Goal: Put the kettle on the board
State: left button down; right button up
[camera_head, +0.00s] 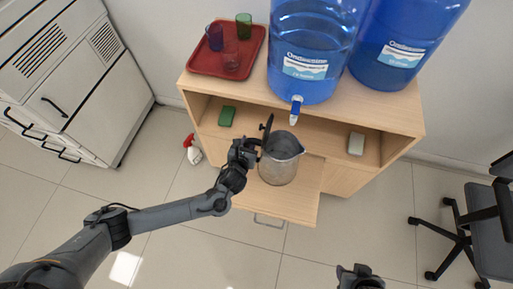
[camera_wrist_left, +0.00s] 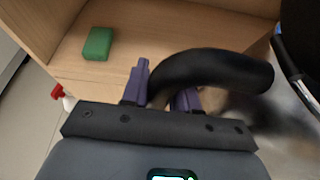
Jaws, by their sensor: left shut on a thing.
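The kettle (camera_head: 280,170), a grey metal vessel with a black handle, is in the middle of the head view, below the water tap. My left gripper (camera_head: 256,151) is shut on its handle from the left. In the left wrist view the black handle (camera_wrist_left: 215,68) passes between the purple fingers of my left gripper (camera_wrist_left: 162,92), and the kettle body is partly cut off at the right. The pale wooden board (camera_head: 300,207) juts out from the cabinet under the kettle. I cannot tell whether the kettle touches it. My right gripper (camera_head: 358,276) is at the bottom edge, its fingers unclear.
A blue water bottle (camera_head: 312,45) with a tap (camera_head: 296,108) stands on the cabinet beside another bottle (camera_head: 405,45). A red tray (camera_head: 203,62) holds cups. A green block (camera_head: 226,116) and a pale block (camera_head: 356,144) lie on the shelf. A spray bottle (camera_head: 193,152) stands on the floor.

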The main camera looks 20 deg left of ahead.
pick_arm(q)
jog(key=w+d+f+b, duration=0.1)
jog(key=w+f+b, duration=0.2)
jog(key=f, duration=0.3)
jog(key=shift+w+d+b, duration=0.25)
jog(key=shift+w+b, duration=0.1)
jog(key=shift+w, duration=0.05)
jog(key=shift+a+f, duration=0.1)
jog(key=shift+f, duration=0.65)
jog(key=c, duration=0.9)
grip_release()
jog(key=shift+f, duration=0.1)
jog(key=shift+o, duration=0.2)
